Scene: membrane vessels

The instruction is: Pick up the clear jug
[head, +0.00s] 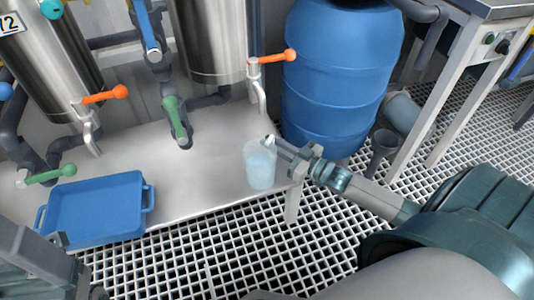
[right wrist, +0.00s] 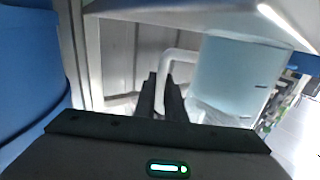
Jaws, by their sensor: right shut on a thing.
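The clear jug (head: 260,167) is a pale, see-through vessel near the front right edge of the pale bench in the head view. It looks upright; I cannot tell whether its base touches the bench. In the right wrist view the jug (right wrist: 225,75) fills the area right of the fingers. My right gripper (head: 272,146) reaches in from the right and is shut on the jug at its upper side. Its two dark fingers (right wrist: 161,95) are close together in the wrist view, by a pale curved handle. My left gripper (head: 65,265) shows only partly at the lower left; its jaws are unclear.
A blue tray (head: 95,207) sits on the left of the bench (head: 200,180). Steel tanks (head: 208,40) with orange-handled taps (head: 272,58) and green-handled valves (head: 175,117) stand behind. A blue barrel (head: 340,75) stands right of the bench. White floor grating (head: 240,250) lies in front.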

